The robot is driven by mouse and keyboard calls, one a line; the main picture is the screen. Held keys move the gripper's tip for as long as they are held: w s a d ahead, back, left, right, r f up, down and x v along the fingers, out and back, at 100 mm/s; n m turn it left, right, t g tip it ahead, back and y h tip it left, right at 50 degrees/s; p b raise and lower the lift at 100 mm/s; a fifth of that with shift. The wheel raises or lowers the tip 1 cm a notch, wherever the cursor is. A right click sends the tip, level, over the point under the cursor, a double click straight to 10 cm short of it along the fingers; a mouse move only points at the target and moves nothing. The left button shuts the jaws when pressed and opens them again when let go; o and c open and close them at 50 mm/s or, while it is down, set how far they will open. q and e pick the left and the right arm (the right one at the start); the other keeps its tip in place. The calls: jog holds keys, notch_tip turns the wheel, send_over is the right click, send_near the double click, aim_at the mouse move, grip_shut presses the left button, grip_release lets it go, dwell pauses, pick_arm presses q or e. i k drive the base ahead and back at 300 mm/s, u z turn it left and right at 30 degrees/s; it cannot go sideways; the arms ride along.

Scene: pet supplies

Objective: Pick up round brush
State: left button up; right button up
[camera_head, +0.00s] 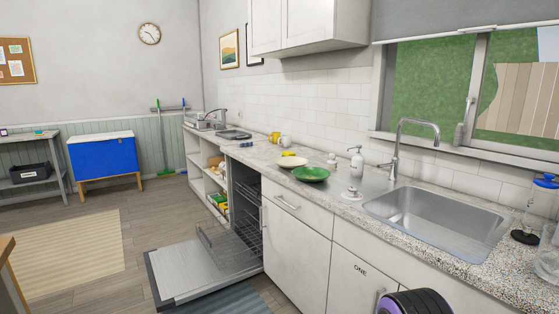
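The steel sink (436,220) and tap (404,145) are to the right. The open dishwasher door (188,270) extends over the floor.

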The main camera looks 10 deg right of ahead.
aim_at(332, 163)
jog(key=u, duration=0.35)
jog(key=i, duration=1.4)
jog(key=z, duration=0.85)
